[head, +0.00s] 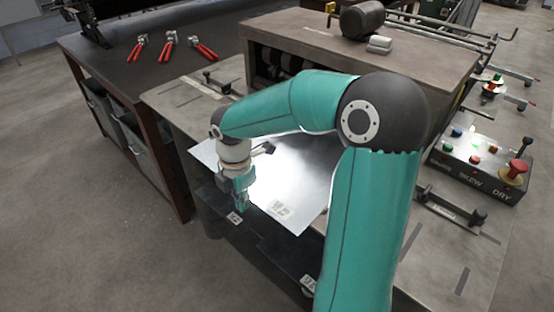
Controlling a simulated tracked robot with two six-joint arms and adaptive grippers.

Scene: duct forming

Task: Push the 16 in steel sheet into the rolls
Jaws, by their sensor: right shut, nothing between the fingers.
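The steel sheet (310,200) is a bright, shiny plate lying flat on the machine's feed table (180,100). A printed label, partly readable, is near its front edge. The rolls (268,68) show as dark shapes under the machine's housing, behind the sheet. My right arm reaches across the sheet and hides part of it. My right gripper (243,207) is shut and empty, pointing down at the sheet's front left edge; I cannot tell whether it touches. My left gripper is not in view.
A control box (480,165) with coloured buttons and a red stop knob stands at the right. Several red-handled pliers (172,40) lie on a dark bench at the back left. Darker labelled pieces (290,258) sit below the sheet's front edge. Open floor lies left.

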